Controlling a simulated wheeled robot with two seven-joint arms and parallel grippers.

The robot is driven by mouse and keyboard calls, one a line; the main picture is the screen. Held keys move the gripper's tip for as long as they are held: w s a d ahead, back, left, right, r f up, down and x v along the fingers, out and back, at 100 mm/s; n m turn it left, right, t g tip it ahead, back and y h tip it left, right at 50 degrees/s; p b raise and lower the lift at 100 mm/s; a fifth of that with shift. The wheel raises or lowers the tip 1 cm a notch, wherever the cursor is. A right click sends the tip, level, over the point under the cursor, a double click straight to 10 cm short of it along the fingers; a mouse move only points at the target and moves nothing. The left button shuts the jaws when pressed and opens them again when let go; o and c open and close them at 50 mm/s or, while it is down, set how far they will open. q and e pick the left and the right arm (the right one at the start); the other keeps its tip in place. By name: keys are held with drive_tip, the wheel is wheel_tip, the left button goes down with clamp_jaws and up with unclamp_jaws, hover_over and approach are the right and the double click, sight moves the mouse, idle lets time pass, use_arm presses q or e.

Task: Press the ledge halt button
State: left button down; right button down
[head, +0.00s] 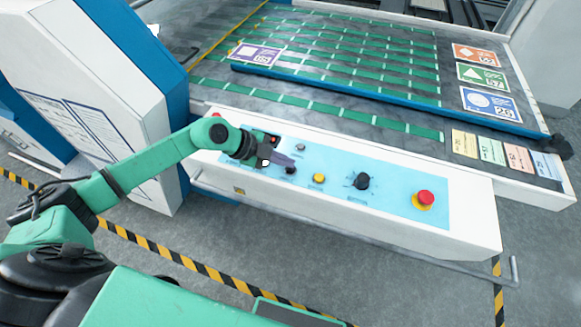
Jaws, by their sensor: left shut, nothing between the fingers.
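The white ledge (470,215) carries a light blue control panel (335,172). A red mushroom button (425,197) on a yellow base stands at the panel's right end. A small red piece (216,115) shows at the ledge's left end, partly hidden by my arm. My left gripper (288,162) is shut and empty, over the left part of the panel, just above or beside a dark knob (291,170). I cannot tell whether it touches the knob. It is well to the left of the red mushroom button. My right gripper is not in view.
A yellow button (318,178), a black knob (362,181) and a small grey button (300,147) are on the panel. Behind the ledge lies a bed with green strips (345,75), a blue bar (380,98) and coloured cards (490,103). A white cabinet (85,90) stands at left.

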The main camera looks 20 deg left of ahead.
sight(286, 169)
use_arm(q)
drive_tip(key=shift+f, duration=0.35)
drive_tip(key=shift+r, duration=0.1)
idle(0.4)
drive_tip(key=shift+r+p, duration=0.75)
drive_tip(key=shift+p, duration=0.2)
wheel_tip(286, 169, up, 5)
drive_tip(key=p, duration=0.5)
drive_tip(key=shift+r+p, duration=0.15)
drive_tip(key=shift+p, duration=0.15)
